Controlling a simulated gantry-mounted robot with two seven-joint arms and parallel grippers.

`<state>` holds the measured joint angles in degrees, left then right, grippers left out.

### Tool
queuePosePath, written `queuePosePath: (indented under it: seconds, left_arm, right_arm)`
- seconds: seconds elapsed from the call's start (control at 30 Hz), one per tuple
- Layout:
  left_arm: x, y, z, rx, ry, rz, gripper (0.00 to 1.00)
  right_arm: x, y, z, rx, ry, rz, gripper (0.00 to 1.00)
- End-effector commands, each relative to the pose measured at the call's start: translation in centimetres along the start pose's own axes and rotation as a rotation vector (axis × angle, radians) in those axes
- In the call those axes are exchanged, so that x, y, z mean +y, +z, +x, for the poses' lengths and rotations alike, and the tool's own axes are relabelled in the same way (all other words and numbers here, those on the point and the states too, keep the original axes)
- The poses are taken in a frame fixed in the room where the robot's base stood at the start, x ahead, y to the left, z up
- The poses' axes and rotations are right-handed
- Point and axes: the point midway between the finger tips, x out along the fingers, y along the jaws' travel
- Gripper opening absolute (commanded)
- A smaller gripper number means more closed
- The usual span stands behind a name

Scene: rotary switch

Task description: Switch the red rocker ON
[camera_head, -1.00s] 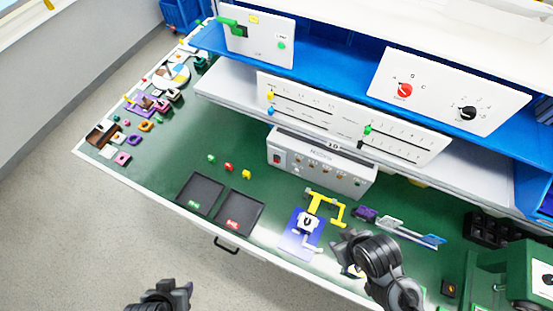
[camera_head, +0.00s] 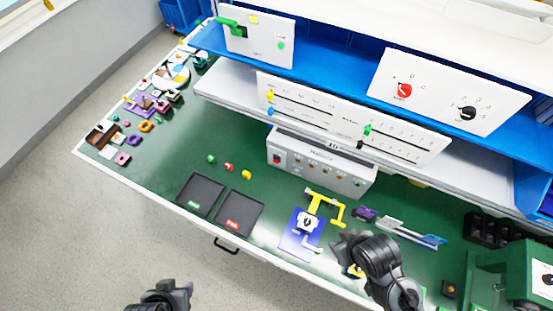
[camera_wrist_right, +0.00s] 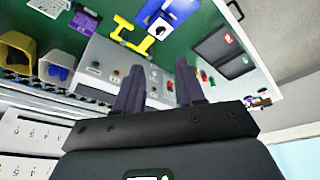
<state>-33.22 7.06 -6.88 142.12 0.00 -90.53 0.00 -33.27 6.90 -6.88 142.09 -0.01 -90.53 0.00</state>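The red rocker (camera_head: 277,158) is a small red switch at the left end of the front of a white control box (camera_head: 322,178). Whether it is on or off is too small to tell. My right gripper is in front of the box, nearer the table's front edge and apart from it. In the right wrist view its two dark fingers are spread and empty (camera_wrist_right: 158,78), with the box (camera_wrist_right: 105,60) beyond them. My left gripper (camera_head: 184,288) is low at the picture's bottom, off the table; its fingertips are too unclear to judge.
A blue plate with a white dial (camera_head: 292,243) and a yellow bracket (camera_head: 338,210) stand before the box. Two black trays (camera_head: 188,190) lie left of them, with small coloured pieces (camera_head: 229,167) behind. A shelf with white panels (camera_head: 350,120) overhangs the box.

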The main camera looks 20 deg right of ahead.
Motion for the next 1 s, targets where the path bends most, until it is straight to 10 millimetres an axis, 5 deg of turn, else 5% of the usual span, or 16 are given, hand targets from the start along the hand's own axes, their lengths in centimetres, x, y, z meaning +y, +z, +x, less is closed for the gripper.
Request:
queuePosePath:
  seconds: [0.3, 0.57, 1.0]
  left_arm:
    - [-0.09, 0.03, 0.01, -0.001, -0.003, 0.004, 0.43]
    - [0.02, 0.01, 0.01, 0.000, 0.001, -0.001, 0.43]
    - [0.22, -0.04, 0.00, 0.001, 0.007, -0.009, 0.43]
  right_arm:
    - [0.00, -0.01, 0.00, 0.000, 0.000, 0.000, 0.37]
    - [0.00, -0.01, -0.01, 0.000, 0.000, 0.000, 0.00]
    - [0.00, -0.02, -0.01, 0.000, 0.000, 0.000, 0.00]
